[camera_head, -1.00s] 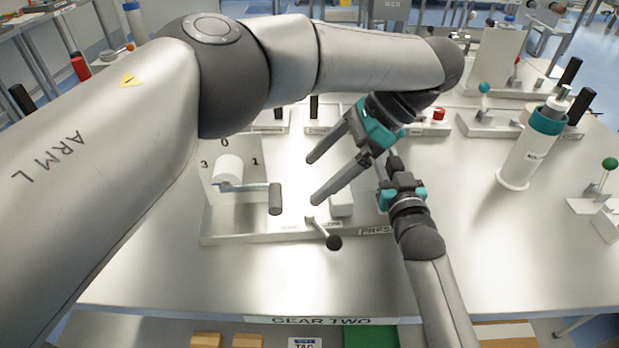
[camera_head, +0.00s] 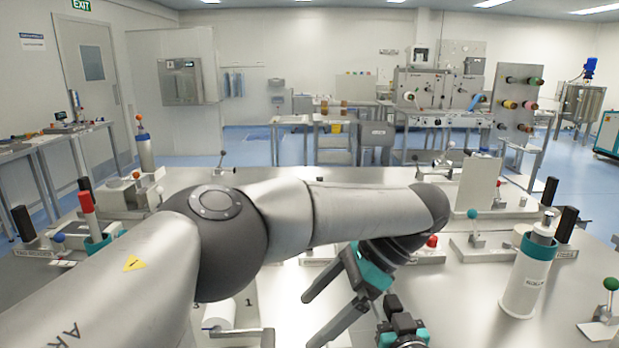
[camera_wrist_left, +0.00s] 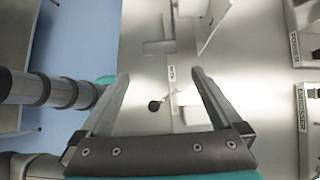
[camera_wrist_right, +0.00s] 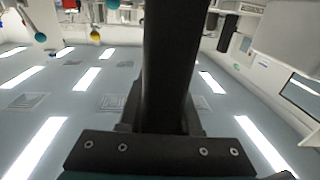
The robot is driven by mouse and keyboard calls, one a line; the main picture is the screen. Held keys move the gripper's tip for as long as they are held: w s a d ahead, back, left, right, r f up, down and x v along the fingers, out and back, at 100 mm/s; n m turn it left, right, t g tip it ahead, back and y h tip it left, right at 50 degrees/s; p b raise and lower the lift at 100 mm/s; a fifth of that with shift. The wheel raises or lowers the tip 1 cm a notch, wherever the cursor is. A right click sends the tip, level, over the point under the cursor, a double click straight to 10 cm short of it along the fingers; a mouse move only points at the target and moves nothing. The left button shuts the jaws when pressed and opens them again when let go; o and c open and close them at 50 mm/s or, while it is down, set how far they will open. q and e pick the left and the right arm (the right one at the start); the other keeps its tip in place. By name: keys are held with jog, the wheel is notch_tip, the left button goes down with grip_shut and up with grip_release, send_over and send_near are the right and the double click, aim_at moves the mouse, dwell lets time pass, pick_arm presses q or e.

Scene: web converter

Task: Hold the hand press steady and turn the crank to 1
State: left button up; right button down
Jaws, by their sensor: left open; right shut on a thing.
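The hand press is cut by the lower edge of the head view. Its dial plate (camera_head: 245,296) shows a 1, and its white round hub (camera_head: 220,314) carries a crank with a grey handle (camera_head: 267,338) reaching right. My left gripper (camera_head: 309,320) is open and empty, right of the crank handle and apart from it. The left wrist view shows the press's dial plate (camera_wrist_left: 213,25) and a black-knobbed lever (camera_wrist_left: 154,105) beyond the open fingers. My right gripper (camera_head: 392,305) is shut on a black upright handle (camera_wrist_right: 170,60), which fills the middle of the right wrist view.
My left arm crosses above the table and hides much of it. A white bottle with teal collar (camera_head: 527,275) stands at the right, near a teal-knobbed lever unit (camera_head: 473,240) and a green-knobbed one (camera_head: 609,300). A red marker in a teal cup (camera_head: 90,220) is at the left.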

jog(key=shift+f, duration=0.35)
jog(key=c, duration=1)
grip_release()
jog(key=shift+c, duration=0.2)
jog(key=o, duration=0.5)
jog(key=shift+r, duration=0.3)
jog(key=s, duration=0.4)
jog(key=s+d, duration=0.1)
jog(key=s, duration=0.7)
jog(key=shift+d, duration=0.15)
